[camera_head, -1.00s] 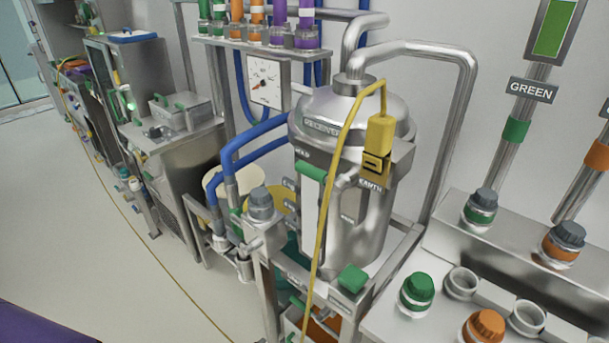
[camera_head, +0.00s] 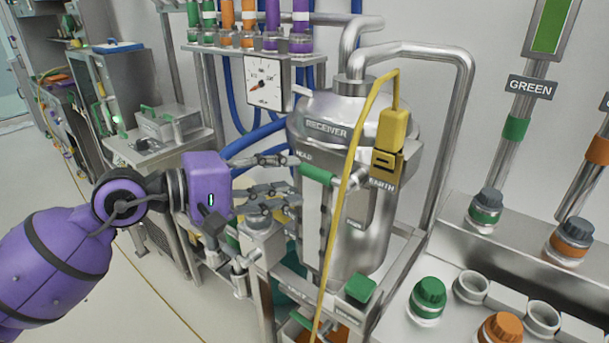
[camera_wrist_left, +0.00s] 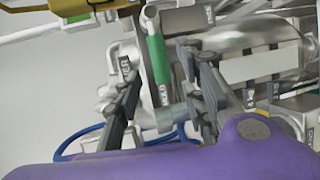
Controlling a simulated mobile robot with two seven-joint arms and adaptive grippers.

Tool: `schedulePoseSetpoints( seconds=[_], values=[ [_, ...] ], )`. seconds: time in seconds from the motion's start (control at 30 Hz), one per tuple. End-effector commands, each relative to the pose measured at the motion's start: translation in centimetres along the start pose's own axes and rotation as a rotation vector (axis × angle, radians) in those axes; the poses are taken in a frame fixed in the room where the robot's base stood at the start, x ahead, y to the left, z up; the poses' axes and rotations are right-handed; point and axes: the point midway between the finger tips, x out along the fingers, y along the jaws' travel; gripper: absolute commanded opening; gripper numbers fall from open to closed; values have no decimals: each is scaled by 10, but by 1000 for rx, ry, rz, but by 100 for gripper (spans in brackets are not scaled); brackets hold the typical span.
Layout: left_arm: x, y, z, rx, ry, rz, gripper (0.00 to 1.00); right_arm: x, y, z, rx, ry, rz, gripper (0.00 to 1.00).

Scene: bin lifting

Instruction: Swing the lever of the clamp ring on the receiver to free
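The receiver (camera_head: 350,235) is a shiny steel vessel with a domed lid, standing in a metal frame. A green lever handle (camera_head: 318,174) sits on its upper left front, just below the HOLD label. The handle also shows in the left wrist view (camera_wrist_left: 158,60). My left gripper (camera_head: 294,180) is open and empty, just left of the handle with its fingers pointing at it. In the left wrist view the handle lies across the gap between the fingertips; contact cannot be told. The clamp ring itself is hard to make out. My right gripper is not in view.
A yellow clamp marked EARTH (camera_head: 390,135) hangs at the receiver's upper right, and its yellow cable (camera_head: 338,215) runs down close to the handle. Green and orange capped ports fill the bench (camera_head: 400,325) at right.

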Motion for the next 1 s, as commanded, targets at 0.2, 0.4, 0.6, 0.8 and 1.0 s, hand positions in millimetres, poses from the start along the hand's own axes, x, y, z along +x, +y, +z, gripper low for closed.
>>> schedulePoseSetpoints(
  seconds=[0.2,0.4,0.6,0.8,1.0],
  values=[
    [33,7,2,-2,-3,8,37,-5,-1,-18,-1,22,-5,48],
    [61,5,2,-5,-3,7,37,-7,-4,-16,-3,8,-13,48],
    [72,2,2,-7,-3,4,37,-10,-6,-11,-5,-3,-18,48],
    [72,1,1,-8,-3,3,37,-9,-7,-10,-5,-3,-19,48],
    [72,1,1,-8,-3,3,12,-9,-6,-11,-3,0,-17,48]
  ],
)
